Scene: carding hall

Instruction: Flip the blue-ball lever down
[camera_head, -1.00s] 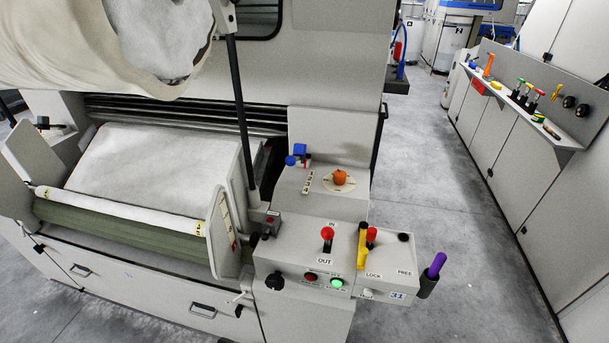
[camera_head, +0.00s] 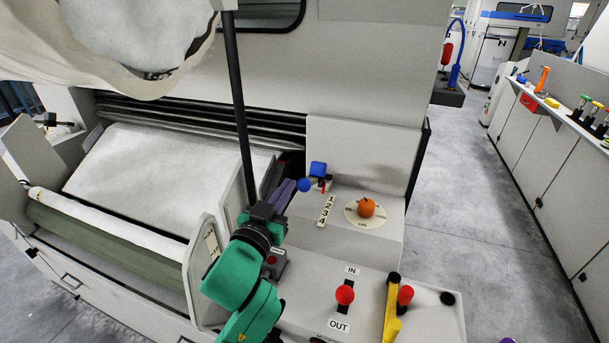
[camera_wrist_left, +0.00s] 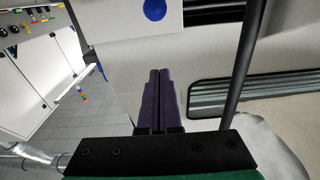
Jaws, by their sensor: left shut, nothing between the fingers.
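The lever's arm is mostly hidden. In the left wrist view the shut fingers (camera_wrist_left: 158,75) point at a pale panel, and a blue round shape (camera_wrist_left: 154,9) shows at the top edge. My right gripper is out of view.
An orange knob (camera_head: 367,207) on a round dial is right of the strip. In front are a red-ball lever (camera_head: 345,295) marked IN and OUT, a yellow lever (camera_head: 391,312) and another red knob (camera_head: 405,295). A black post (camera_head: 240,110) rises behind my left wrist.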

